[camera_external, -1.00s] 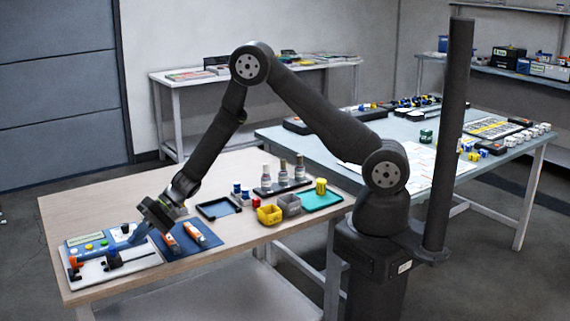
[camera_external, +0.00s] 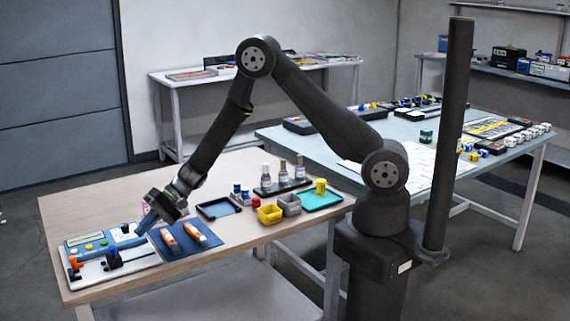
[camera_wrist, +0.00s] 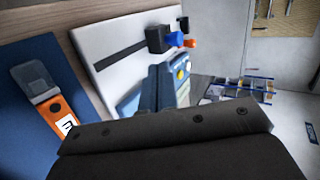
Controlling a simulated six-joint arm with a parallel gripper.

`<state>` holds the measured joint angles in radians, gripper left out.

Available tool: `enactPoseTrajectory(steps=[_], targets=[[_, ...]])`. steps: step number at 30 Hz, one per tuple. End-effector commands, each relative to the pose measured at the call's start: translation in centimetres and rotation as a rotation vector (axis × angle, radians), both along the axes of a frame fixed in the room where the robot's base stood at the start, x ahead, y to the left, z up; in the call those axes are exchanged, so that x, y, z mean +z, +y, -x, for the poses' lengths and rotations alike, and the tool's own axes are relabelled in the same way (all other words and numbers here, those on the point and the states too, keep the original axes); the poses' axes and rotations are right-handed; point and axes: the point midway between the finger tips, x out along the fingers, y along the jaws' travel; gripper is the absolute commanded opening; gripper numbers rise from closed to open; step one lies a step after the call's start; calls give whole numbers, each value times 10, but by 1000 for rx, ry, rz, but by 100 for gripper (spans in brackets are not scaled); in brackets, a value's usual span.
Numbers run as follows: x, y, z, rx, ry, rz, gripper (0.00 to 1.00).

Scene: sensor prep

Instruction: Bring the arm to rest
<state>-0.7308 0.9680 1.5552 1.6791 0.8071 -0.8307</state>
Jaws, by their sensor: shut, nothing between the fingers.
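My gripper (camera_external: 145,228) hangs over the left part of the wooden table (camera_external: 265,239), above the back right corner of the white board. The jaws are shut with nothing held; in the wrist view their tips are largely hidden behind the dark gripper body. The white board (camera_external: 141,262) carries a blue device with coloured buttons (camera_external: 79,246) and a black slider piece (camera_external: 113,259); it also shows in the wrist view (camera_wrist: 112,43).
A dark tray (camera_external: 219,208), a yellow bin (camera_external: 269,214), a grey bin (camera_external: 290,205), a teal tray (camera_external: 320,199) and a rack of bottles (camera_external: 283,186) stand to the right. A second table (camera_external: 398,127) holds small parts. The air above the wooden table's middle is free.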

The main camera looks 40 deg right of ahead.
Motion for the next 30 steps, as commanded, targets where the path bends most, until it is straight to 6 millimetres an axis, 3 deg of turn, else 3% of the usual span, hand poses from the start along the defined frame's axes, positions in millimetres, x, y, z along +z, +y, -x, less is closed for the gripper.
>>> enactPoseTrajectory(steps=[3, 7, 20, 30], targets=[[-14, 21, 4, 3, 1, 0, 0], [-18, 43, 12, 4, 1, 0, 0], [-15, -48, 3, -3, 1, 0, 0], [21, -106, -6, -2, -2, -1, 0]])
